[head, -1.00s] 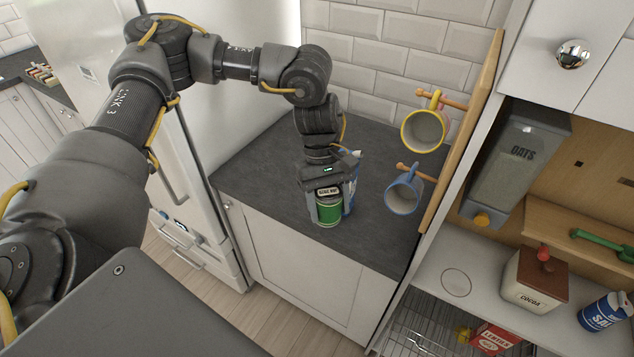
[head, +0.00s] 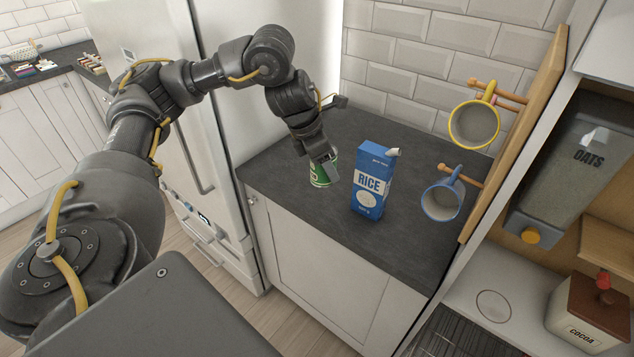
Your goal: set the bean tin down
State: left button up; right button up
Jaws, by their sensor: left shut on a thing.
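The bean tin (head: 319,178) is green with a pale label, and its upper part is hidden by my gripper. My left gripper (head: 326,160) comes down from above and is shut on the tin. The tin is over the slate worktop (head: 300,207), left of the rice box, and looks slightly tilted. I cannot tell whether its base touches the worktop. My right gripper is not in view.
A blue rice box (head: 370,182) stands upright close to the right of the tin. A blue mug (head: 441,200) and a yellow mug (head: 474,125) hang on pegs at the right. The worktop's front left is bare.

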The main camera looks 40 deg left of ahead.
pick_arm(q)
jog(key=w+a+f+b, duration=0.1)
jog(key=w+a+f, duration=0.8)
jog(key=shift+w+a+f, duration=0.25)
jog(key=shift+a, duration=0.1)
jog(key=shift+w+a+f, duration=0.15)
jog(key=shift+f, duration=1.65)
jog(key=o, duration=1.2)
jog(key=shift+f, duration=0.1)
